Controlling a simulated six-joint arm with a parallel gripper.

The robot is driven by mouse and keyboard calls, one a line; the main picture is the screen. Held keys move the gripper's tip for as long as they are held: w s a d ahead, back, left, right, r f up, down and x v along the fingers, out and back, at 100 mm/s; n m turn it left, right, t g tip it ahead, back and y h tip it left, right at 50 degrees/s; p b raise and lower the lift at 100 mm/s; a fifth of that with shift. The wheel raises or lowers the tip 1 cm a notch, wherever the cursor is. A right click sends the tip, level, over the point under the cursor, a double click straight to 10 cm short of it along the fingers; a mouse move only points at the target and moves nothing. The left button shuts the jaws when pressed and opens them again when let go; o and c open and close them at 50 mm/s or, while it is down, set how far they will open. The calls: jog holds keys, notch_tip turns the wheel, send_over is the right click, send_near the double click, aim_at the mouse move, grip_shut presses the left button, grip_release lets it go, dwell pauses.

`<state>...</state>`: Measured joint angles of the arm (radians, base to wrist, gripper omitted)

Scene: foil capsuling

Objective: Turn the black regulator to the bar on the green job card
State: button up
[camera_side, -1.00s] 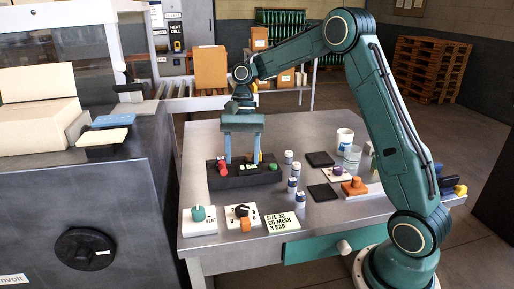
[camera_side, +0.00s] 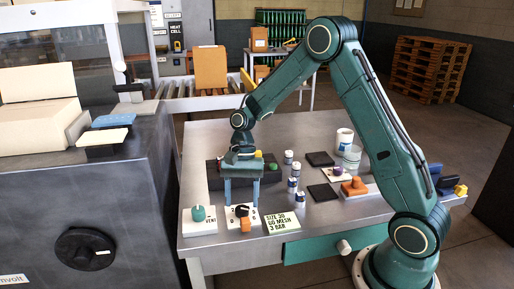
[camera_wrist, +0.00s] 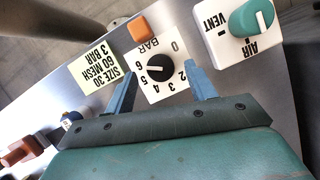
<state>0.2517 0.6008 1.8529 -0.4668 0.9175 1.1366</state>
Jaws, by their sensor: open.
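The black regulator (camera_side: 241,210) is a round knob on a white plate marked BAR, with numbers around it. In the wrist view the knob (camera_wrist: 159,68) has a white mark that appears to point toward the 5 and 6 side. The pale green job card (camera_side: 283,222) beside it reads SIZE 30, 60 MESH, 3 BAR; it also shows in the wrist view (camera_wrist: 95,68). My gripper (camera_side: 241,202) points down, open and empty. In the wrist view its fingertips (camera_wrist: 162,75) straddle the knob on either side, with visible gaps and no contact seen.
A teal AIR/VENT knob (camera_side: 198,213) on a white plate stands left of the regulator. An orange block (camera_side: 246,225) sits at the regulator plate's front edge. Small bottles (camera_side: 293,185) stand behind the card. A dark holder (camera_side: 213,175) lies behind my gripper.

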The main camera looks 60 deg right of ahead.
jog(key=shift+x, duration=1)
jog(key=shift+c, duration=0.4)
jog(key=c, duration=0.9)
